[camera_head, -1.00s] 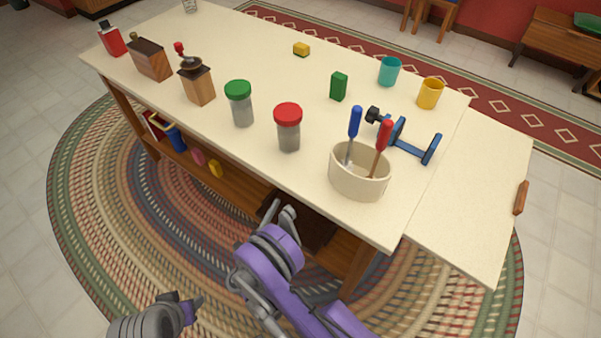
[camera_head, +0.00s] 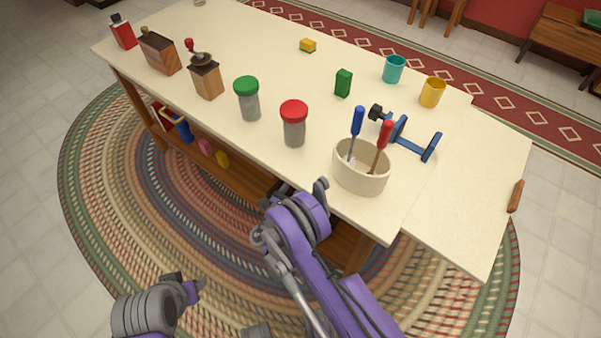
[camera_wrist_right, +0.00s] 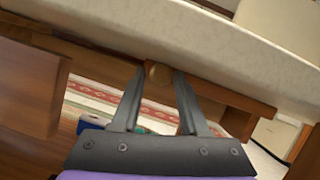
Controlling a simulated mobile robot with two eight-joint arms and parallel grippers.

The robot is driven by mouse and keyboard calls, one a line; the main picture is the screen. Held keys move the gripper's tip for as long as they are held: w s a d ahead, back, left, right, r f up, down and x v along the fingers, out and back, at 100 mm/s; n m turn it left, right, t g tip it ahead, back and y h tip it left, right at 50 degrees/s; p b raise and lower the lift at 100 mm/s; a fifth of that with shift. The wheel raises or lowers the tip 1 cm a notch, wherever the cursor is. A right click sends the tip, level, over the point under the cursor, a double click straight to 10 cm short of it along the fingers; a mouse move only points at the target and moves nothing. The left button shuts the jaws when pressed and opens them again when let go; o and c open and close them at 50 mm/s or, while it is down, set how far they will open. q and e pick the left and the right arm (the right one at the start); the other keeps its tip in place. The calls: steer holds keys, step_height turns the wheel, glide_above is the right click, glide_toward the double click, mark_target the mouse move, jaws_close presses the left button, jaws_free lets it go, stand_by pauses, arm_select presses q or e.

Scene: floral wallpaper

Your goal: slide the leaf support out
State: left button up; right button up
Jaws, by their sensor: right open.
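The table (camera_head: 300,75) has a cream top, with a cream leaf (camera_head: 465,190) at its right end bearing a wooden handle (camera_head: 515,196). My right gripper (camera_head: 303,192) is at the table's near edge in the head view. In the right wrist view, the right gripper (camera_wrist_right: 158,92) is open under the tabletop edge, with a small round brown knob (camera_wrist_right: 158,74) between its fingertips, not gripped. The knob appears to belong to the leaf support, whose bar I cannot make out clearly. My left gripper (camera_head: 190,284) is low at the left, over the rug, its opening unclear.
A crock (camera_head: 360,168) with blue- and red-handled tools stands near the front corner, close to my right arm. Red-lidded (camera_head: 294,124) and green-lidded (camera_head: 247,98) jars stand left of it. A blue dumbbell-shaped object (camera_head: 405,138) lies behind the crock. A braided rug (camera_head: 110,190) surrounds the table.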

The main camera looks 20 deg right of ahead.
jaws_close()
stand_by(1.3)
